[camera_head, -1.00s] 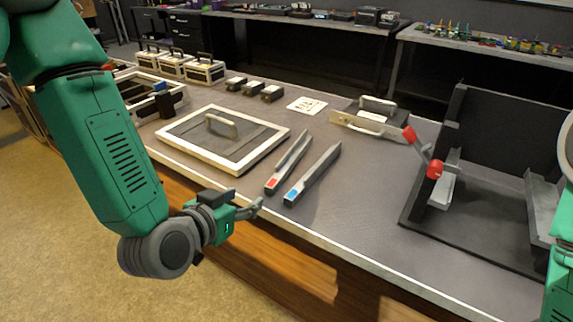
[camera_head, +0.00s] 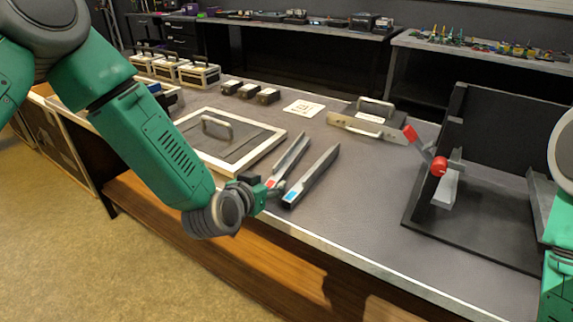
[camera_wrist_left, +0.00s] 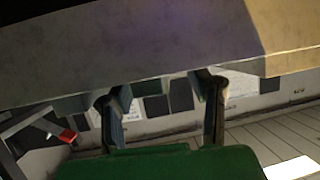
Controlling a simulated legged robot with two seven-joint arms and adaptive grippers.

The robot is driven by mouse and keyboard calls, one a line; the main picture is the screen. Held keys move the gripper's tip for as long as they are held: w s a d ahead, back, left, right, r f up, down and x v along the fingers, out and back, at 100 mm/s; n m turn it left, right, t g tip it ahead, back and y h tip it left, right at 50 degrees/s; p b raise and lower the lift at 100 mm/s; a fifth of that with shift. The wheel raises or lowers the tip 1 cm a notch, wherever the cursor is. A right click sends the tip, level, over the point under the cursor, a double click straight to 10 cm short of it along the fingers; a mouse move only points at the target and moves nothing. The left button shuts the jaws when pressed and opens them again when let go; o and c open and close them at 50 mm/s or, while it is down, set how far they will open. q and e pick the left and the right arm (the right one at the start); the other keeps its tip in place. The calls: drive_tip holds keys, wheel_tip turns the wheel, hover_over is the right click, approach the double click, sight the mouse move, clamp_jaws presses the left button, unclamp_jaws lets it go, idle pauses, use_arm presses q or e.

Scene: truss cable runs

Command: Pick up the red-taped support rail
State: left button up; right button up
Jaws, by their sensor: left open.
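The red-taped support rail (camera_head: 291,158) is a grey channel lying on the table, its red-taped end toward the front edge. The blue-taped rail (camera_head: 316,173) lies beside it on the right. My left gripper (camera_head: 279,189) is open at the red-taped end, its fingers partly covering the tape; I cannot tell whether they touch the rail. In the left wrist view the two fingers (camera_wrist_left: 162,105) stand apart, with a large grey surface close across the top; I cannot tell what that surface is. My right gripper is out of view.
A framed panel with a handle (camera_head: 232,140) lies left of the rails. A black fixture (camera_head: 470,215) with a red-handled clamp (camera_head: 439,166) stands at the right. A handled metal part (camera_head: 368,121) and small black boxes (camera_head: 250,91) lie behind. The table's front middle is clear.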

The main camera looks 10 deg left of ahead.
use_arm(q)
drive_tip(key=shift+d, duration=0.65)
clamp_jaws()
drive_tip(key=shift+a+r, duration=0.1)
drive_tip(key=shift+a, duration=0.3)
drive_tip(key=r+p, duration=0.1)
drive_tip(key=r, duration=0.2)
drive_tip(key=r+p, duration=0.1)
drive_tip(key=r, duration=0.2)
drive_tip(key=r+p, duration=0.1)
drive_tip(key=r, duration=0.2)
drive_tip(key=shift+d+r, duration=0.25)
drive_tip(key=shift+d, duration=0.05)
drive_tip(key=shift+r, duration=0.2)
drive_tip(key=shift+a, duration=0.2)
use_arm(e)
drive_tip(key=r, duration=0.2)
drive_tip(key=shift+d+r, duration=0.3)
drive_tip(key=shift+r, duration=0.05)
